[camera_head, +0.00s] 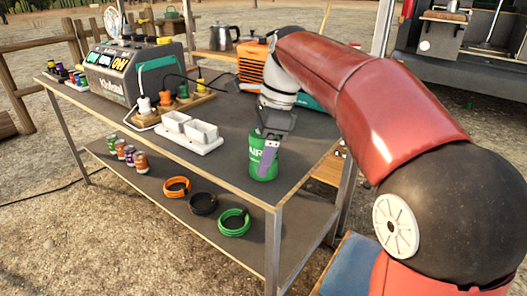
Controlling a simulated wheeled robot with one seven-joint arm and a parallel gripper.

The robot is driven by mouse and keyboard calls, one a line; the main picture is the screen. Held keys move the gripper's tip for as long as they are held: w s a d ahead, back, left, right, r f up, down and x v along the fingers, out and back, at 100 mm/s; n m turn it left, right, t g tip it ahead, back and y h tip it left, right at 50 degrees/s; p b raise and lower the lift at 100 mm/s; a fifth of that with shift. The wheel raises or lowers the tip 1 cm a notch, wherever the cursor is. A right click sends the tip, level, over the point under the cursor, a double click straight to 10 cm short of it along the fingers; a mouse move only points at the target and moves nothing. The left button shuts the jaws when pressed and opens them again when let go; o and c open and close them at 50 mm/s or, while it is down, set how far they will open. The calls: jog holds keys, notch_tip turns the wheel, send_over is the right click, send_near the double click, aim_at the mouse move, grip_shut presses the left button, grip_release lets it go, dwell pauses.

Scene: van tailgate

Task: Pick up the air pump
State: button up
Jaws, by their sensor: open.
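A green cylinder with pale lettering that reads "AIR", the air pump (258,171), stands upright on the grey table top near its front right corner. My gripper (266,160) points down right at it from above. One grey finger hangs in front of the pump and covers part of its right side. The other finger is hard to make out. The jaws are open, and I cannot tell whether a finger touches the pump. The pump's top is hidden behind the gripper.
A white double tray (190,133) lies left of the pump. A large grey power unit (120,78) and an orange box (252,62) stand further back. Coiled hoses (203,203) and small cans (130,155) rest on the lower shelf. The table top between tray and pump is clear.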

jog(key=c, duration=1.3)
jog(key=shift+o, duration=0.2)
notch_tip(320, 180, up, 10)
jog(key=p, duration=0.3)
jog(key=shift+r, duration=0.1)
jog(key=s+d, duration=1.2)
jog(key=d, duration=0.4)
jog(key=s+d, duration=1.3)
jog(key=d, duration=0.3)
jog(key=shift+p, duration=0.45)
